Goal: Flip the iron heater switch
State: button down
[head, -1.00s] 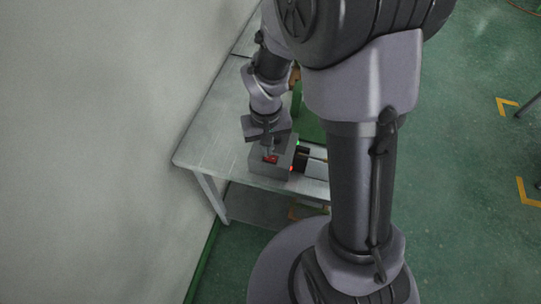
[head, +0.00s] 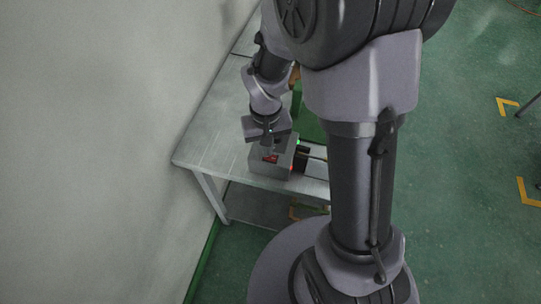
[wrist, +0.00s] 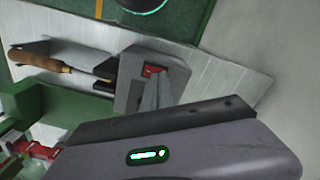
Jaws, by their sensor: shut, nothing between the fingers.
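The iron heater is a grey box (head: 262,170) near the front edge of the table, with a red switch (head: 271,158) on its top. In the wrist view the heater (wrist: 178,80) shows the red switch (wrist: 153,71) close beyond the fingertips. My gripper (head: 270,149) is shut and empty, pointing down at the switch. In the wrist view my gripper (wrist: 154,80) partly covers the switch's near side. I cannot tell whether the fingertips touch it.
A soldering iron with a wooden handle (wrist: 38,61) lies beside the heater. A green block (wrist: 75,110) stands nearby. The white table (head: 215,145) is clear to the left, beside a pale wall (head: 90,120).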

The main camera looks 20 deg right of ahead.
jog(key=shift+f+b, duration=0.5)
jog(key=shift+f, duration=0.1)
notch_tip(320, 180, up, 7)
jog(key=p, duration=0.5)
jog(key=shift+p, duration=0.35)
jog(key=s+a+r+m+t+y+b, duration=0.1)
jog(key=s+a+r+t+b, duration=0.1)
jog(key=s+r+b, duration=0.3)
jog(key=s+a+r+m+t+y+b, duration=0.1)
jog(key=s+a+r+m+t+b, duration=0.1)
jog(key=s+r+b, duration=0.3)
jog(key=s+t, duration=0.1)
jog(key=s, duration=0.1)
jog(key=shift+s+r+t, duration=0.35)
jog(key=shift+s+t, duration=0.05)
